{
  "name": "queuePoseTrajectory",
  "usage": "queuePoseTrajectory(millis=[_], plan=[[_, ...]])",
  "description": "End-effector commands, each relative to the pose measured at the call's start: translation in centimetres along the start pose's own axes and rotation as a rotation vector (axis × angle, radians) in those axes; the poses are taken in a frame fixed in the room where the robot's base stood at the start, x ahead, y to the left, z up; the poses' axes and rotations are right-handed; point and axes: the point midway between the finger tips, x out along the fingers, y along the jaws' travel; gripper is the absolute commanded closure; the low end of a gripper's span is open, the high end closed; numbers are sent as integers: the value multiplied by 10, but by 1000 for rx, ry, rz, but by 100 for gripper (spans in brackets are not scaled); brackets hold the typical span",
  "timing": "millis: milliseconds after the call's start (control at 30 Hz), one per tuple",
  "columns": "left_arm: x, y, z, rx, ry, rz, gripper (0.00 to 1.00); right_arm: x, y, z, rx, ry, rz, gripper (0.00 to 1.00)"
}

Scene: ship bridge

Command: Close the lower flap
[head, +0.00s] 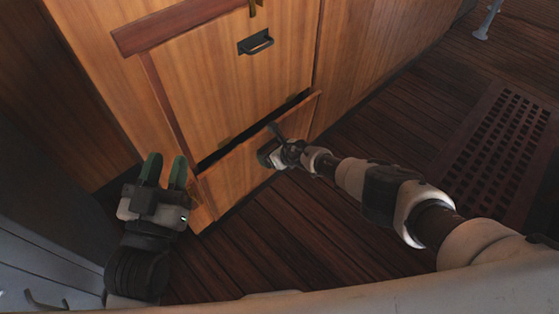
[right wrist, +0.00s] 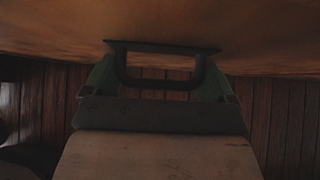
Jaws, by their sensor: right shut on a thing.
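The lower flap (head: 234,167) is a wooden panel low on the cabinet front. It is tilted a little outward, with a dark gap along its top edge. My right gripper (head: 272,144) is at the flap's front, shut on its dark handle. The right wrist view shows the handle (right wrist: 160,84) between the green fingers, close against the flap's wooden face (right wrist: 60,35). My left gripper (head: 165,170) is left of the flap, its two green fingers apart with nothing between them.
Above the flap is a larger wooden panel (head: 215,85) with a dark handle (head: 256,41). A grey cabinet (head: 45,255) stands at the lower left. The plank floor (head: 400,115) on the right is clear around a dark floor grating (head: 500,140).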

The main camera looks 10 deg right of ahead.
Motion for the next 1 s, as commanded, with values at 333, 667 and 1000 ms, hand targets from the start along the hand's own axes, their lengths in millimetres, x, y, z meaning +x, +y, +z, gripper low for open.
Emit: queuePoseTrajectory(millis=[333, 667, 1000], plan=[[-2, 5, -30, -9, 246, 13, 65, 11, -6, 25, 4, -17, -13, 56], [-3, 6, -36, -11, 288, 14, 65, 12, -6, 28, 3, -17, -12, 56], [-3, 6, -35, -11, 286, 14, 65, 13, -4, 29, 3, -17, -10, 6]])
